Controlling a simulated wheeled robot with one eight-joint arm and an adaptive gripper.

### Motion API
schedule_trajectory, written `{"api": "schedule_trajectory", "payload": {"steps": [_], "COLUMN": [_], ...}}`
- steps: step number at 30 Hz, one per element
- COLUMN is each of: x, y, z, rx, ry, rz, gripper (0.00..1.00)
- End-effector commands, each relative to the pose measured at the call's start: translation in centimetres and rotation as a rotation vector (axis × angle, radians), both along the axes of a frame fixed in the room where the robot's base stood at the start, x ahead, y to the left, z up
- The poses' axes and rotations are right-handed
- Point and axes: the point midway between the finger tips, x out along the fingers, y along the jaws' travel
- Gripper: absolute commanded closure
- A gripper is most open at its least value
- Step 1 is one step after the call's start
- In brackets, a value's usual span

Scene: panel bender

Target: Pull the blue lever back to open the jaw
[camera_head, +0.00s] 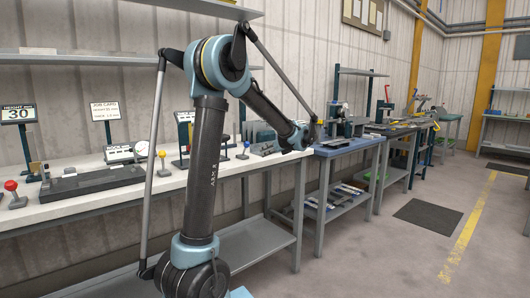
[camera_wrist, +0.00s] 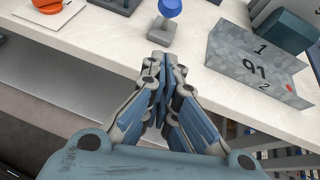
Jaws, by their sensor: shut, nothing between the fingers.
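The blue lever shows in the wrist view as a round blue knob (camera_wrist: 169,8) at the top edge, over a small grey base (camera_wrist: 161,33) on the pale benchtop. In the head view its blue ball (camera_head: 246,145) is small, near the right end of the white-topped bench. My gripper (camera_wrist: 166,62) is shut and empty, its blue-grey fingers together. Its tips appear just below the lever's base in the wrist view, apart from the knob. In the head view my gripper is too small to make out clearly at the arm's end. I cannot tell which part is the jaw.
An orange knob (camera_wrist: 47,5) is at the upper left. Yellow (camera_head: 162,155) and red (camera_head: 11,187) ball levers stand further left on the bench.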

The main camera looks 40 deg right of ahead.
Motion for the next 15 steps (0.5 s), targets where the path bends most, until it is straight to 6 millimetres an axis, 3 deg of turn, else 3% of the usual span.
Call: {"api": "schedule_trajectory", "payload": {"steps": [4, 9, 15], "x": [2.4, 4.5, 5.6], "y": [0.7, 1.4, 1.7], "z": [-1.2, -0.3, 0.1], "rx": [-0.001, 0.000, -0.001], "ry": [0.000, 0.000, 0.000], "rz": [0.004, 0.004, 0.003], "gripper": [1.00, 1.00, 1.00]}}
